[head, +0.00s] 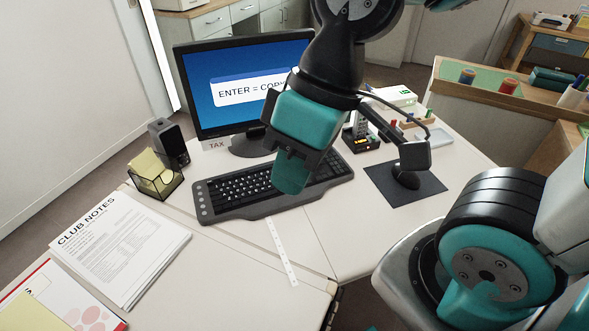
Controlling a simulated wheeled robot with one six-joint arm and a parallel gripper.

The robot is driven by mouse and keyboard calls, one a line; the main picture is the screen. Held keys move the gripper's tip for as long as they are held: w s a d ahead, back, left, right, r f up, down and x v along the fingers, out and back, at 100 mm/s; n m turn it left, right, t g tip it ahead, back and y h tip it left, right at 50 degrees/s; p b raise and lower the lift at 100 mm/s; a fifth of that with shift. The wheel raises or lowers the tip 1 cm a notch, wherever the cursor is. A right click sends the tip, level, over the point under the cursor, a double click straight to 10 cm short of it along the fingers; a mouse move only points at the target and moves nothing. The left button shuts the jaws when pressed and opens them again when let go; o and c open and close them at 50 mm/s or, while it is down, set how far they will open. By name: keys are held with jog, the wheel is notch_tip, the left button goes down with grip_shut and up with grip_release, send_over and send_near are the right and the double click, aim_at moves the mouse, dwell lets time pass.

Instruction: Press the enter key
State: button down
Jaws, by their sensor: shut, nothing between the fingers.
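A black keyboard (240,190) lies on the white desk in front of the monitor. Its left part and right end show; my gripper hides the keys between them. The enter key cannot be made out. The monitor (235,72) shows a window that reads "ENTER = COP" before my arm cuts it off. My gripper (291,184) is shut and empty, pointing down in front of the right half of the keyboard. I cannot tell whether its tip touches the keys or is above them.
A black mouse (406,178) on a dark pad (432,186) lies right of the keyboard. A speaker (168,143) and a yellow note holder (155,176) stand to the left. Papers (120,245) and a ruler (281,252) lie in front. Bare desk shows right of the ruler.

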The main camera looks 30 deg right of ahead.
jog(key=w+d+f+n+t+y, duration=0.15)
jog(key=w+f, duration=0.25)
jog(key=w, duration=0.6)
jog(key=w+d+f+n+t, duration=0.1)
jog(key=w+d+f+t, duration=0.25)
jog(key=w, duration=0.55)
jog(key=w+d+f+n+t+h+p, duration=0.1)
jog(key=w+d+f+n+t+h, duration=0.1)
jog(key=w+d+f, duration=0.8)
jog(key=d+f+t+h, duration=0.1)
jog(key=d+f, duration=0.2)
jog(key=f, duration=0.1)
jog(key=shift+w+d+f+t, duration=0.15)
jog(key=shift+w+d+t, duration=0.2)
jog(key=shift+d+t, duration=0.05)
notch_tip(320, 180, down, 8)
jog(key=b, duration=0.5)
jog(key=shift+b, duration=0.3)
jog(key=shift+f+b, duration=0.4)
jog(key=shift+f, duration=0.1)
